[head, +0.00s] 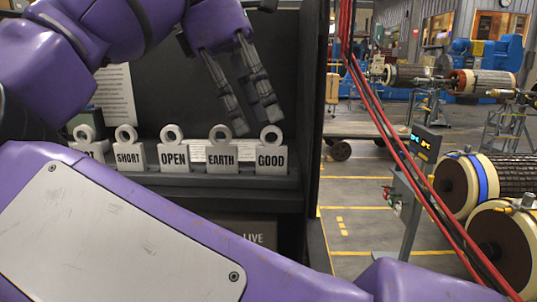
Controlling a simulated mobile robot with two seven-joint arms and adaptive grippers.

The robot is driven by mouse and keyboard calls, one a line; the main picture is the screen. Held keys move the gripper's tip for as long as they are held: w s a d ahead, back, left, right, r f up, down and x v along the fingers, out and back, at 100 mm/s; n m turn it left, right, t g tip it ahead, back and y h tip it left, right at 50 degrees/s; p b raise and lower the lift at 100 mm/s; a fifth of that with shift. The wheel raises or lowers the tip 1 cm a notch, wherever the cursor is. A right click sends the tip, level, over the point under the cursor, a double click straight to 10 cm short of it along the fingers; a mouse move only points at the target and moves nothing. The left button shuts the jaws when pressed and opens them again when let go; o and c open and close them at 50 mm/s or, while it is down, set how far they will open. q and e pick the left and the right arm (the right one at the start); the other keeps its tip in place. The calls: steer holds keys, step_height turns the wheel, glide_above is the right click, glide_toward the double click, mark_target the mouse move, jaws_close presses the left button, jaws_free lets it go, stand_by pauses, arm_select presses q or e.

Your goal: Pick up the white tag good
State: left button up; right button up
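The white tag GOOD (271,159) stands upright at the right end of a row of tags on a dark rack ledge (200,181). It has a ring on top. One fingertip is just above the GOOD ring; the other is above the right side of the EARTH tag (221,160). I cannot tell whether a finger touches a ring.
Similar tags OPEN (173,158), SHORT (128,157) and a partly hidden one (91,150) stand to the left. My purple arm covers the foreground. Red cables (385,125) hang at the right. Beyond are rotors (480,182) and a control box (423,148).

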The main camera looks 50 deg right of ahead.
mark_target(271, 143)
steer(key=x, duration=0.7)
steer(key=shift+f+b, duration=0.15)
steer(key=shift+b, duration=0.15)
steer(key=shift+c, duration=0.5)
jaws_close()
